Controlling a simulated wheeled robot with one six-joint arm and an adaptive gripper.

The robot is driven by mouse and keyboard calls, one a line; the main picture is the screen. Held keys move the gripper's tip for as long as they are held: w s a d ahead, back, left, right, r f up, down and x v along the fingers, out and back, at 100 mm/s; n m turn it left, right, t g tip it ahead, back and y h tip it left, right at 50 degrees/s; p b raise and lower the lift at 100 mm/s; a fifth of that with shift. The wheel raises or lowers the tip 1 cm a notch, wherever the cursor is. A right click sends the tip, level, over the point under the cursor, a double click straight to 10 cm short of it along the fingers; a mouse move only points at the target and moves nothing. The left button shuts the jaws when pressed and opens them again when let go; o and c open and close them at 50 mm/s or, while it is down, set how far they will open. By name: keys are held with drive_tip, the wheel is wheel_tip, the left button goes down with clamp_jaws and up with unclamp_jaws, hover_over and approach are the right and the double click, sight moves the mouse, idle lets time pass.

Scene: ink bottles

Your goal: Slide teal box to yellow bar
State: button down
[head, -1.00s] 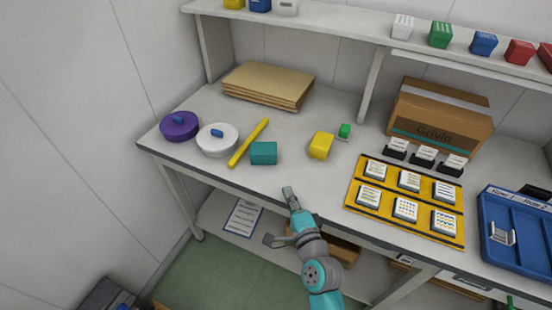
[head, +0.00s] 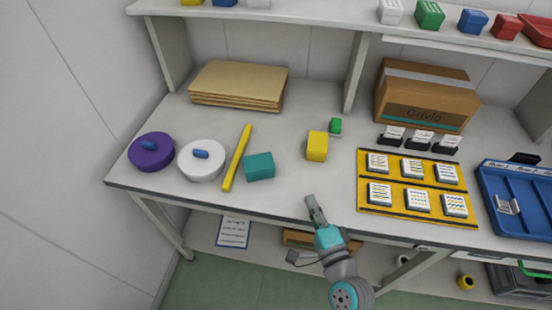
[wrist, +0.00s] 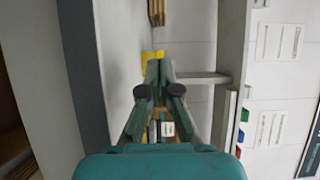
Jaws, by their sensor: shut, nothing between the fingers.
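The teal box (head: 259,167) sits on the table in the head view, just right of the yellow bar (head: 237,158), with a small gap between them. The yellow bar lies at a slant on the table. My gripper (head: 311,202) is at the table's front edge, right of and nearer than the teal box, apart from it. In the wrist view my gripper (wrist: 159,68) shows its fingers shut with nothing held. The teal box cannot be made out in the wrist view.
A white round lidded pot (head: 202,168) and a purple one (head: 151,160) stand left of the bar. A yellow tray (head: 410,209) lies to the right. Brown folders (head: 237,101) lie behind.

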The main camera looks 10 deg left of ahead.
sight(259, 168)
drive_tip(key=x, duration=1.6)
drive_tip(key=shift+w+a, duration=0.2)
drive_tip(key=shift+w, duration=0.05)
drive_tip(key=shift+s+a, duration=0.25)
drive_tip(key=shift+a, duration=0.55)
drive_tip(key=shift+s+a, duration=0.75)
drive_tip(key=shift+s, duration=0.1)
